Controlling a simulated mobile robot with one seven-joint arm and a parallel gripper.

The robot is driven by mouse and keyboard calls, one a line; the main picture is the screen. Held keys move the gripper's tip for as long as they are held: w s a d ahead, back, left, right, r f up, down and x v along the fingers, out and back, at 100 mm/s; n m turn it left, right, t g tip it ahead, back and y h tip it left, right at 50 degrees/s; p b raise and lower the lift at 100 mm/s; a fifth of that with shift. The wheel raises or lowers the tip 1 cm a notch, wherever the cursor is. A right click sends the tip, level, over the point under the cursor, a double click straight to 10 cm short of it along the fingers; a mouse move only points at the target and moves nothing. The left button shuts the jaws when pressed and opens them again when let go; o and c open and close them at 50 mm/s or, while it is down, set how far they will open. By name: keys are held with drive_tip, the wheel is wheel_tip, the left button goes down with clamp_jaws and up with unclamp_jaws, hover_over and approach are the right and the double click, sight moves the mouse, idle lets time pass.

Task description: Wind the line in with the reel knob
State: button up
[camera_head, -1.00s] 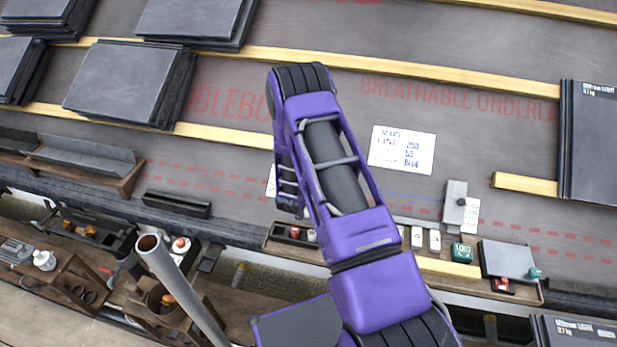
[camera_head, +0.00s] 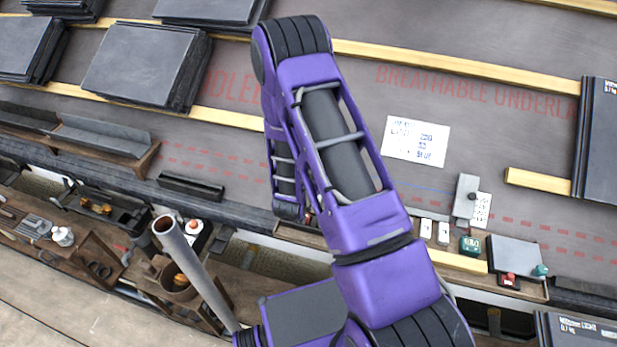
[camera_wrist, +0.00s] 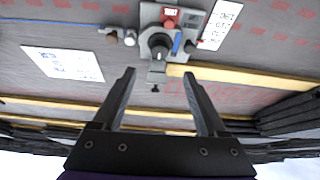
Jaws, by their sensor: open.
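In the wrist view a grey reel unit (camera_wrist: 180,16) lies on the roof at the top middle, with a round black knob (camera_wrist: 160,43) on it. A thin blue line (camera_wrist: 45,21) runs from its side towards the left. My gripper (camera_wrist: 159,75) is open and empty. Its two dark fingers point towards the unit, spread to either side of the knob in the picture, and do not appear to touch it.
A white note sheet (camera_head: 415,141) lies on the underlay. Yellow battens (camera_head: 450,68) cross the roof. Slate stacks (camera_head: 140,65) stand at the left and right. A tool bench (camera_head: 65,255) and a slanted grey pipe (camera_head: 190,265) stand near the front.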

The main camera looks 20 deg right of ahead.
drive_tip(key=v, duration=0.6)
idle(0.3)
